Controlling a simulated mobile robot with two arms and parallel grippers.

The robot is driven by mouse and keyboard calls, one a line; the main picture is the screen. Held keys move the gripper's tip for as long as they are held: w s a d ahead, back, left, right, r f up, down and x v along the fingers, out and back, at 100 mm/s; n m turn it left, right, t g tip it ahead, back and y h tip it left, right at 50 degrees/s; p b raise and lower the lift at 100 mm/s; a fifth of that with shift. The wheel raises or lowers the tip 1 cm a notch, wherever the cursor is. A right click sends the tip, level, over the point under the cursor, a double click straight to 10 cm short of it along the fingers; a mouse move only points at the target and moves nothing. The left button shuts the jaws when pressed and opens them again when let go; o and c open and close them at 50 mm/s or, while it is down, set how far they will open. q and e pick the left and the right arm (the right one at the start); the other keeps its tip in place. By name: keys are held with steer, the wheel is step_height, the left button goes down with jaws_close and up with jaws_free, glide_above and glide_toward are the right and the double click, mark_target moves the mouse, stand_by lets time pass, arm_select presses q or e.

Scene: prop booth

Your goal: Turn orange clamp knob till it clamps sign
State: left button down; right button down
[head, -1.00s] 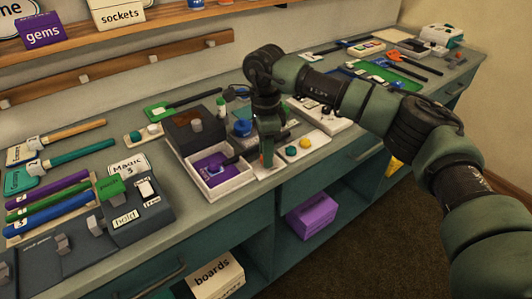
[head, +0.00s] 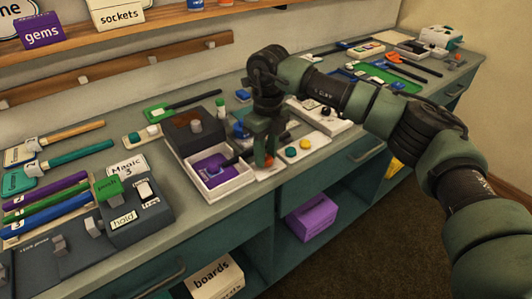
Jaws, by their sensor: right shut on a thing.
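My right gripper (head: 266,161) points straight down over the front edge of the bench, beside the white tray (head: 236,186). Its jaws are shut on a small orange-red piece (head: 269,161), which looks like the orange clamp knob and is mostly hidden by the fingers. The clamp under it is largely covered, so I cannot tell how tight it is. A purple sign (head: 208,166) with a dark handle lies in the white tray, left of the gripper; I cannot tell whether it is the sign for the clamp. My left gripper is not in view.
A dark box (head: 190,135) stands behind the tray. A grey console (head: 140,212) and several handled signs fill the bench's left.

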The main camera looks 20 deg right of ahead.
mark_target(267, 157)
steer(key=m, duration=0.4)
steer(key=shift+m, duration=0.4)
steer(key=shift+r+m, duration=0.1)
steer(key=shift+m, duration=1.8)
steer(key=shift+w, duration=0.1)
steer(key=c, duration=1.1)
jaws_free()
steer(key=shift+o, duration=0.2)
steer(key=r+p, duration=0.2)
steer(key=r, duration=0.2)
steer(key=r+p, duration=0.3)
steer(key=r, duration=0.1)
steer(key=shift+d, duration=0.2)
steer(key=shift+f, duration=0.15)
